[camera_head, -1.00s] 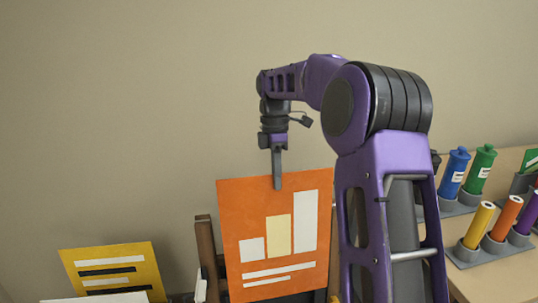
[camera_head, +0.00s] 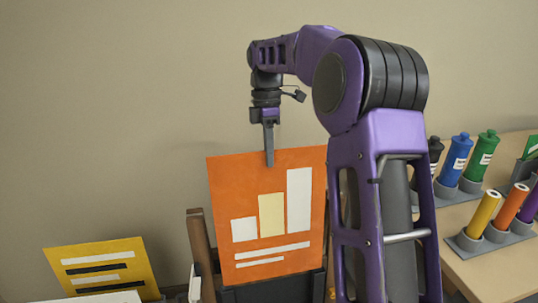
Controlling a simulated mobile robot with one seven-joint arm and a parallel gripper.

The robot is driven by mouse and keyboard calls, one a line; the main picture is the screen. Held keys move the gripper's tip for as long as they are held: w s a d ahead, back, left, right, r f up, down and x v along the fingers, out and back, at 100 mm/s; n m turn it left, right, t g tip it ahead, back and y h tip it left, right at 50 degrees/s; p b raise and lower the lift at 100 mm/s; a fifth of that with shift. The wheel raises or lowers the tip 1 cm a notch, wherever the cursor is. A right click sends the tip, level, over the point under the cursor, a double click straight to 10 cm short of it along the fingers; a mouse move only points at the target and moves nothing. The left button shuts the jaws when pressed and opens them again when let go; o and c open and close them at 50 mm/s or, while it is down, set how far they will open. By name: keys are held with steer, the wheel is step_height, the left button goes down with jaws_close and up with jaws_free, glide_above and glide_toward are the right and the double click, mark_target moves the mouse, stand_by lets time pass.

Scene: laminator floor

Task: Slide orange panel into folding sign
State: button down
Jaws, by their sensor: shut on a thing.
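The orange panel (camera_head: 266,261) is upright, with a pale bar chart and white lines on its face. My gripper (camera_head: 269,160) points down and is shut on the panel's top edge near its middle. The folding sign appears to be the brown wooden post (camera_head: 201,255) and dark frame (camera_head: 270,291) below and left of the panel. The panel's lower edge shows just in front of or above the dark frame; I cannot tell whether it is in a slot. The sign's lower part is out of the picture, and my arm covers the area to the right.
A yellow panel (camera_head: 100,267) with dark and white lines stands at the lower left. On the right, a wooden table (camera_head: 490,268) bears blue (camera_head: 456,160) and green (camera_head: 482,156) bottles and several coloured tubes in grey holders. The wall behind is bare.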

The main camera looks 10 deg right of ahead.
steer(key=shift+w+r+p, duration=0.1)
steer(key=shift+r+p, duration=0.2)
steer(key=shift+p, duration=0.4)
steer(key=shift+f, duration=0.65)
stand_by(0.8)
steer(key=shift+s+f+b, duration=0.2)
steer(key=shift+f+b, duration=0.1)
steer(key=shift+f, duration=0.3)
steer(key=shift+s+f+b, duration=0.15)
steer(key=shift+f+b, duration=0.1)
steer(key=shift+f, duration=0.3)
steer(key=b, duration=1)
glide_toward(273, 259)
steer(key=shift+s+f, duration=0.2)
steer(key=shift+f, duration=1.35)
steer(key=shift+s+f, duration=0.25)
steer(key=shift+f, duration=1.3)
steer(key=shift+s+f, duration=0.2)
steer(key=shift+f, duration=1.35)
steer(key=c, duration=0.9)
jaws_free()
steer(key=shift+c, duration=0.2)
